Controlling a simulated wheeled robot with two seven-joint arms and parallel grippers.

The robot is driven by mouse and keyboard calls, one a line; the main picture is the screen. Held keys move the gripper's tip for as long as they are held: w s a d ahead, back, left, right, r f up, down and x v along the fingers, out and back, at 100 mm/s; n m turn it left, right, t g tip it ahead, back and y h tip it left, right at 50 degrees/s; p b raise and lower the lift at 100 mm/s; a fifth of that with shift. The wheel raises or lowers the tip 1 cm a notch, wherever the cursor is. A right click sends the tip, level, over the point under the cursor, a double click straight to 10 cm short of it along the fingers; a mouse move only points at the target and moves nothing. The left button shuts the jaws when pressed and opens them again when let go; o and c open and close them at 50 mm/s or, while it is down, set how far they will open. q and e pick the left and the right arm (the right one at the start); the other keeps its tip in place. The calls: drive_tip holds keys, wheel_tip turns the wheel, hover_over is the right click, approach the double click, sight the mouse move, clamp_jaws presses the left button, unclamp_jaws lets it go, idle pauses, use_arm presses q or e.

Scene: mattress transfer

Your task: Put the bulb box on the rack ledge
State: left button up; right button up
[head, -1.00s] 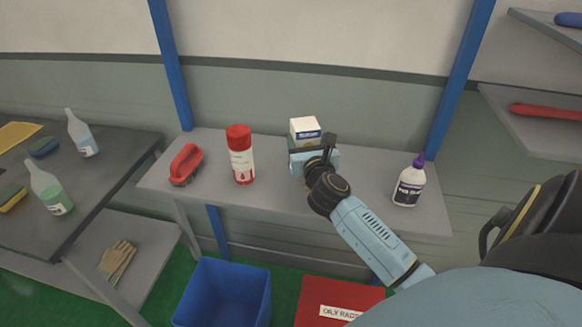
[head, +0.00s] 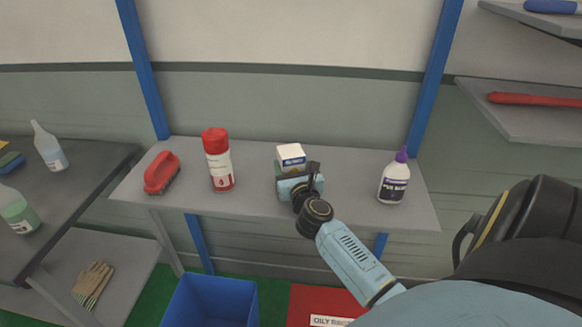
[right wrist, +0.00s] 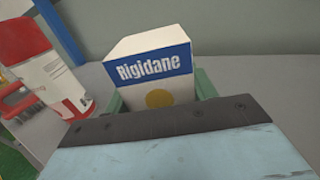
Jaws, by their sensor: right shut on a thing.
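A white box with a blue "Rigidane" band, which I take as the bulb box (head: 291,155), is over the middle of a grey ledge (head: 345,205) between two blue posts. It also shows in the right wrist view (right wrist: 155,65), upright, with a yellow disc on its front. My right gripper (head: 300,182) is shut on this box, with green fingers (right wrist: 203,85) on either side of it. The gripper hides the box's lower part, so I cannot tell whether its base touches the ledge. My left gripper is not in view.
On the ledge stand a red brush (head: 160,172), a red-capped can (head: 218,160) and a purple-capped bottle (head: 393,178). A blue bin (head: 210,300) and a red box (head: 320,300) are below. Side shelves (head: 530,115) are at the right; a dark table (head: 85,170) at the left.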

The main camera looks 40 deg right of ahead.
drive_tip(key=shift+f, duration=0.15)
drive_tip(key=o, duration=1)
